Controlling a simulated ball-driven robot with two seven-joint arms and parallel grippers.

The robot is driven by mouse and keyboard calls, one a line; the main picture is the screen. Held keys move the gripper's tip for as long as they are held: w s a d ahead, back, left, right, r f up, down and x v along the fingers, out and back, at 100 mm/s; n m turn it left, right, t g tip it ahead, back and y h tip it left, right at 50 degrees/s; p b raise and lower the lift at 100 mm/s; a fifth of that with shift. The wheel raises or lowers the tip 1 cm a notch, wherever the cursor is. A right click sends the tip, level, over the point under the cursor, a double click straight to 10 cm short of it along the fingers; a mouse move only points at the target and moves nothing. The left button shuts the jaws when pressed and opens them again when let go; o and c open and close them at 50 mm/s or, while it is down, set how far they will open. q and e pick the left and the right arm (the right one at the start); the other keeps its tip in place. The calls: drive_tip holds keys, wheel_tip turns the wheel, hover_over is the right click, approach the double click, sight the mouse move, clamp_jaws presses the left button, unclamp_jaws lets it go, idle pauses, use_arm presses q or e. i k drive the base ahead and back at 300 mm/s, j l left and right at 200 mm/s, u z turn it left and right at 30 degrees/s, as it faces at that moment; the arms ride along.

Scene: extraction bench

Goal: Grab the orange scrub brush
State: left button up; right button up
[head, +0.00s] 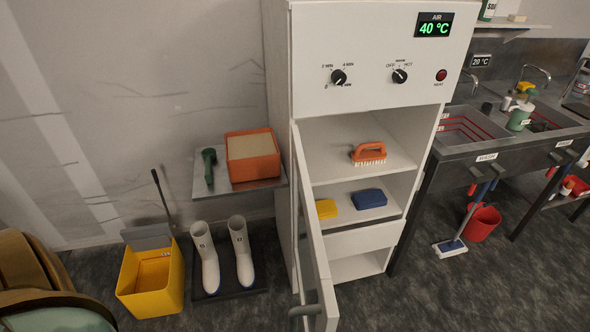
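An orange scrub brush (369,153) with a looped handle and pale bristles sits upright on the upper shelf (335,165) of a white cabinet (315,60). The cabinet door (310,240) stands open, swung toward me on the left side of the opening. The brush is in plain sight and nothing covers it. Neither of my grippers shows in the head view.
A yellow sponge (326,208) and a blue sponge (369,198) lie on the lower shelf. Left are a yellow mop bucket (150,280), white boots (242,250) and a side shelf with an orange box (252,158). A sink bench (500,140) stands right.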

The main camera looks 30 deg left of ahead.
sight(359, 157)
drive_tip(key=k+j+u, duration=0.25)
drive_tip(key=j+u, duration=0.3)
drive_tip(key=k+l, duration=0.1)
drive_tip(key=l, duration=0.2)
drive_tip(key=i+l+u, duration=0.2)
drive_tip(key=l, duration=0.55)
drive_tip(key=l+u, duration=0.2)
drive_tip(key=l, duration=0.55)
drive_tip(key=i+l+u, duration=0.2)
drive_tip(key=i+l, duration=0.25)
drive_tip(key=i+l+u, duration=0.2)
drive_tip(key=i+l, duration=0.25)
drive_tip(key=i+l+u, duration=0.15)
drive_tip(key=i+l, duration=0.25)
drive_tip(key=l, duration=0.25)
